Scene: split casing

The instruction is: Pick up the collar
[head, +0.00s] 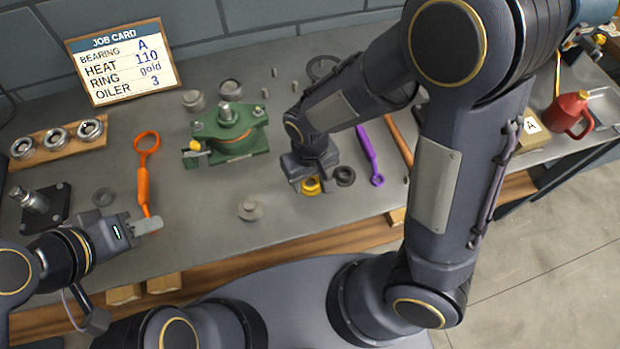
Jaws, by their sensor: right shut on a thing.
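My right gripper (309,182) points down at the middle of the table and is shut on a gold ring (311,187), which shows just below its fingers. The fingers hide part of this ring, and I cannot tell whether it touches the table. A dark ring (345,176) lies just to the right of the gripper. I cannot tell which of these rings is the collar. My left gripper (150,226) is over the front left of the table, by the handle end of an orange ring-ended tool (143,185); its jaw gap is unclear.
A green casing (230,142) stands left of my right gripper. A wooden block with bearings (57,143) and a black stand (40,205) are at the left. A purple tool (368,155) lies right of the rings. A job card (122,62) stands behind.

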